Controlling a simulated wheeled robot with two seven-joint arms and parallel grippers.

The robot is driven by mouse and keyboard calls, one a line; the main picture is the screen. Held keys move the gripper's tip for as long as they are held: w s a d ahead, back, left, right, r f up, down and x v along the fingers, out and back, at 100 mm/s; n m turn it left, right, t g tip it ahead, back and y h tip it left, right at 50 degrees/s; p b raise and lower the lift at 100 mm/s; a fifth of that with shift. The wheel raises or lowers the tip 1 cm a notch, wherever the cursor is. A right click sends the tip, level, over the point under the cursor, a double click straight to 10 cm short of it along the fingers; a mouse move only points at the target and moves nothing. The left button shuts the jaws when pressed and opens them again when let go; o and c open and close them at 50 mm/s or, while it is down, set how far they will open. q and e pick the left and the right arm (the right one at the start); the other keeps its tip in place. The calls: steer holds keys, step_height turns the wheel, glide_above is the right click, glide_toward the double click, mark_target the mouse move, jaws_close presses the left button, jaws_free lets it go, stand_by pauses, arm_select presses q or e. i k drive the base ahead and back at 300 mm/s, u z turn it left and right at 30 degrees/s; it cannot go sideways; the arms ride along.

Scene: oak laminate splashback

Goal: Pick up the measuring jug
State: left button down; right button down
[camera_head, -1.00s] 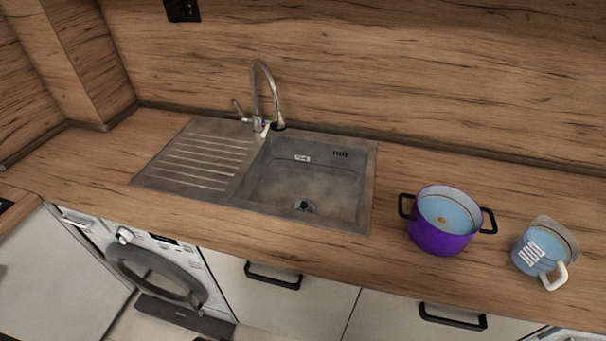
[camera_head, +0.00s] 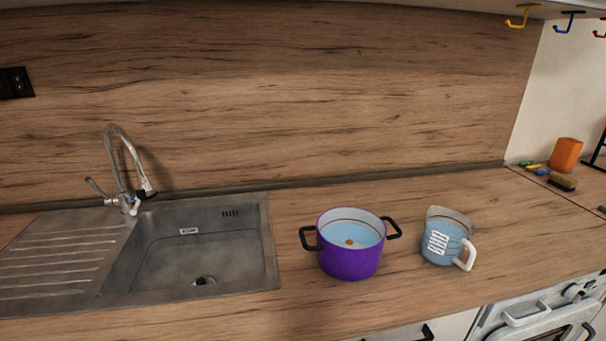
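The measuring jug (camera_head: 436,246) stands upright on the wooden counter, right of centre. It is see-through bluish with a white scale on its side and a white handle that points to the front right. Neither of my grippers is in the head view, and nothing touches the jug.
A purple pot (camera_head: 349,262) with black handles and something small and orange-brown inside stands just left of the jug. A metal sink (camera_head: 262,245) with a tap (camera_head: 125,170) is further left. The counter (camera_head: 530,220) right of the jug is clear. An orange object (camera_head: 565,154) stands at the far right.

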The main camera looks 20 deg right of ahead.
mark_target(446, 233)
steer(key=z, duration=1.45)
